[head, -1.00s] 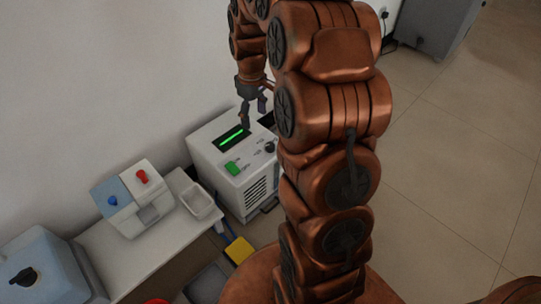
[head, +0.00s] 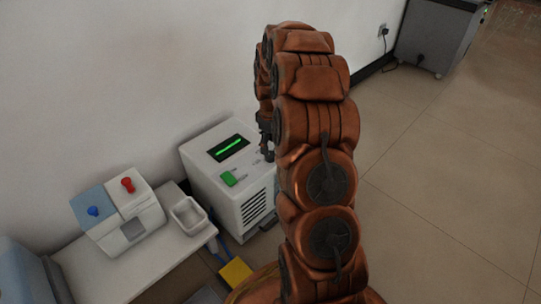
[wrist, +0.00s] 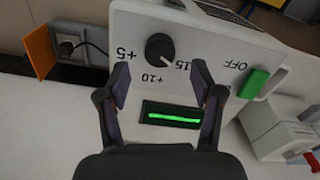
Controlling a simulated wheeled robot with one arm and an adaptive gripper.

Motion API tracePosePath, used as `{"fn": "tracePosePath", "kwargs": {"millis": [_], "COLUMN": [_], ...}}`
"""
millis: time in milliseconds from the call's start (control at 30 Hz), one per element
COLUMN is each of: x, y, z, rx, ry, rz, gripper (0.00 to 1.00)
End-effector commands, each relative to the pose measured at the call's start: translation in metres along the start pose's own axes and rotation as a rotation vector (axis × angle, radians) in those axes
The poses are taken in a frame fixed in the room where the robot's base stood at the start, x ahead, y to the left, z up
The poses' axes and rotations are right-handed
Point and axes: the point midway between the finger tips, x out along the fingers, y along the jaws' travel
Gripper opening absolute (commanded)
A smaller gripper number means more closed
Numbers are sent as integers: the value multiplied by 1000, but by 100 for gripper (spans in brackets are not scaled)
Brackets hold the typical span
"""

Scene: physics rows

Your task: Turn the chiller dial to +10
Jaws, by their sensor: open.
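The chiller (head: 205,182) is a white box with a green-lit display (head: 229,147) on its top panel. In the wrist view its black round dial (wrist: 158,47) shows with the marks +5, +10 and 15 around it. The dial's pointer is too small to read surely; it seems to face the +10 and 15 side. My gripper (wrist: 160,84) is open and empty, its two fingers apart on either side, short of the dial and apart from it.
A green switch (wrist: 254,83) marked OFF sits beside the display. Floor at right is clear.

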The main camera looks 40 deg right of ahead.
Motion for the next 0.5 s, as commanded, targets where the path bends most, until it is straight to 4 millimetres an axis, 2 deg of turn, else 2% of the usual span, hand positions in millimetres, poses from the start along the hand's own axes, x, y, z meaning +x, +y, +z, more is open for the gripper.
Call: {"fn": "tracePosePath", "kwargs": {"millis": [33,233,500], "x": [12,39,48], "y": [-1,0,0], "z": [1,0,0], "rx": [0,1,0], "ry": [-2,0,1], "rz": [-2,-1,1], "gripper": [66,66,66]}}
